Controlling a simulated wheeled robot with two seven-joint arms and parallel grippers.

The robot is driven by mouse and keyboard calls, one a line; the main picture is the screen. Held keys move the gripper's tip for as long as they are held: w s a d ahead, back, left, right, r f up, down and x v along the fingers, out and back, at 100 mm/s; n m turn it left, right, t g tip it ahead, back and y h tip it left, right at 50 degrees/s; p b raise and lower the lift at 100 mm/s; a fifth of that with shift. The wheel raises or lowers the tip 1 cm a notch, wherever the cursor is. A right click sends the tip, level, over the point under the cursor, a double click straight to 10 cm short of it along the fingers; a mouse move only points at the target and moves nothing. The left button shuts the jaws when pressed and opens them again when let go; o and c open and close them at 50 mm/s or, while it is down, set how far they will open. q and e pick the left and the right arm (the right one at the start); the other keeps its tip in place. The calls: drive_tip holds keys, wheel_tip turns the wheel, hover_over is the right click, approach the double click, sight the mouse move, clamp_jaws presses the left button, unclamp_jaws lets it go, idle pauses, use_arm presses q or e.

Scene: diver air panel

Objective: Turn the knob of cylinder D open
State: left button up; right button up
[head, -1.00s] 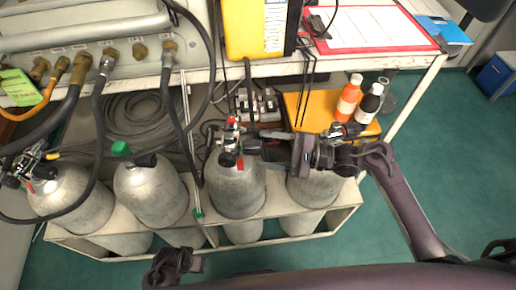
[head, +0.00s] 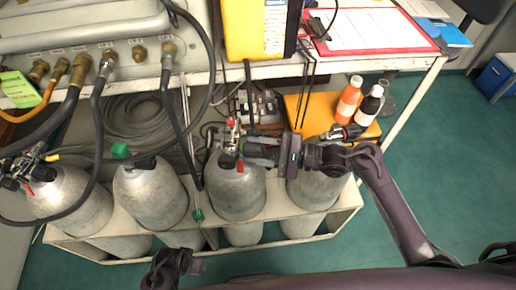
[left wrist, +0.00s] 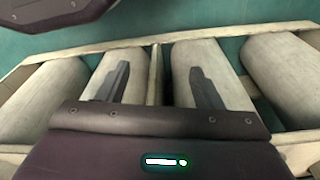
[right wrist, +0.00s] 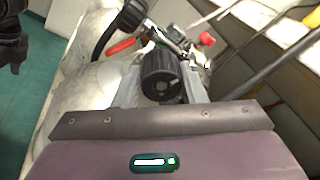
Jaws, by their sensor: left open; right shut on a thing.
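Several silver cylinders stand in a row in a pale rack; I cannot read which letter belongs to which. My right gripper (head: 258,150) reaches in from the right, over the top of the rightmost cylinder (head: 312,190), to the valve of the third cylinder from the left (head: 236,192). In the right wrist view it is shut on a ribbed black knob (right wrist: 160,75), a finger on each side. A red lever (right wrist: 121,46) shows beyond the knob. My left gripper (head: 175,266) is open and empty in front of the rack; its spread fingers show in the left wrist view (left wrist: 160,88).
The rack (head: 345,208) encloses the cylinders. A panel with brass fittings and black hoses (head: 97,130) hangs at the upper left.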

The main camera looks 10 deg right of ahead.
drive_tip(key=n+p, duration=0.3)
drive_tip(key=n, duration=0.1)
use_arm(q)
drive_tip(key=s+a+f, duration=0.2)
drive_tip(key=s+f, duration=0.3)
drive_tip(key=f, duration=0.2)
drive_tip(key=shift+a+f+p, duration=0.35)
drive_tip(key=shift+p, duration=0.05)
use_arm(e)
drive_tip(key=shift+n, duration=1.5)
drive_tip(key=o, duration=1)
drive_tip(key=v, duration=0.7)
drive_tip(key=shift+d+f, duration=0.2)
drive_tip(key=shift+d, duration=0.2)
